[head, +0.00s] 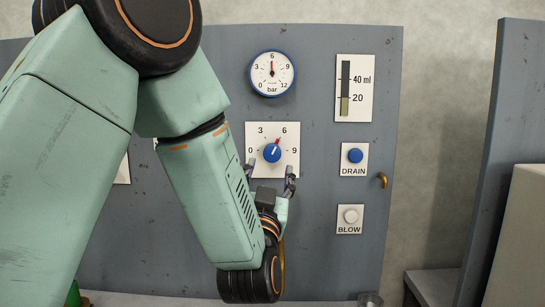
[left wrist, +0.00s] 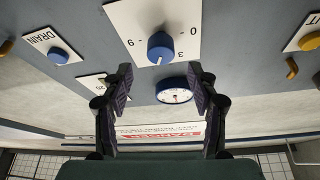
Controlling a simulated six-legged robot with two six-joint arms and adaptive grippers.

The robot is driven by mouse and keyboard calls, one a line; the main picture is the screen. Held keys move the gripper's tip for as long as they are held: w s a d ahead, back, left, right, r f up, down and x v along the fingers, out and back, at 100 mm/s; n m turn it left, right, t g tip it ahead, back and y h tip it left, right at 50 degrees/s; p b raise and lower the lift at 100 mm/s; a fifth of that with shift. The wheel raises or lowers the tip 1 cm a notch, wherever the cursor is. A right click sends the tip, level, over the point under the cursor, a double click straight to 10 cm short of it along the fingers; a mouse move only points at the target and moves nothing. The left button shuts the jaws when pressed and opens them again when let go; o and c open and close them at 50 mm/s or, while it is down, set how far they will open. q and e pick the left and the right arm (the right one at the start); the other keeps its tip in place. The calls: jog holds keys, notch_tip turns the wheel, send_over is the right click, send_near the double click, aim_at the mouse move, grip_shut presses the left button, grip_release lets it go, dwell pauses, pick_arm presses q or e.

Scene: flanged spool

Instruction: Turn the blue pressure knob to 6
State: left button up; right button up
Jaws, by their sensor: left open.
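The blue pressure knob (head: 272,153) sits on a white square plate marked 0, 3, 6 and 9. Its red pointer tilts up and right, at or very near the 6. The knob also shows in the left wrist view (left wrist: 160,46), upside down, with the pointer toward the bottom. My left gripper (head: 270,172) is open just below the knob in the head view, its fingers spread wide. In the left wrist view the fingertips (left wrist: 160,76) stand apart to either side, with the knob beyond them and no finger visibly touching it. My right gripper is not in view.
A round bar gauge (head: 272,73) above the knob has its red needle straight up at 6. To the right are a level display (head: 354,88), a blue DRAIN button (head: 355,155) and a white BLOW button (head: 350,216). A brass hook (head: 382,180) juts near the panel edge.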

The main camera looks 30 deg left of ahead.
aim_at(271, 155)
pick_arm(q)
jog(key=x, duration=0.7)
jog(key=shift+w+a, duration=0.1)
jog(key=shift+a, duration=0.05)
